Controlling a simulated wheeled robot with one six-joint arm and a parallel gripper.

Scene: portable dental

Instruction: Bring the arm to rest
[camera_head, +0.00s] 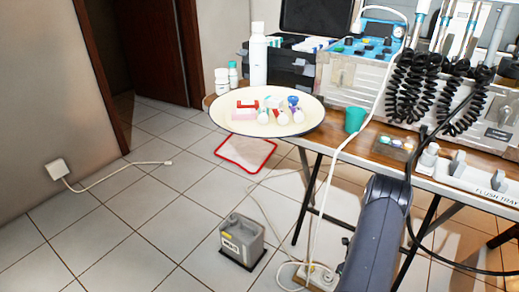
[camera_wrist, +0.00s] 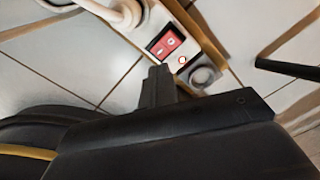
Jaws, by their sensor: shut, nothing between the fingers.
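My arm (camera_head: 375,235) shows as a dark link in the lower right of the head view, in front of the wooden table. My gripper is not visible in the head view. In the wrist view my gripper (camera_wrist: 160,85) is shut and empty, its dark fingers together. Behind it in that view is a white power strip (camera_wrist: 184,67) with a red switch. I cannot tell the distance between them.
The table (camera_head: 451,182) carries a round tray (camera_head: 222,113), a green cup (camera_head: 355,119) and a dental unit (camera_head: 345,77) with coiled hoses. A grey canister (camera_head: 242,240), a red-edged mat (camera_head: 246,168) and cables lie on the floor. The left floor is mostly clear.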

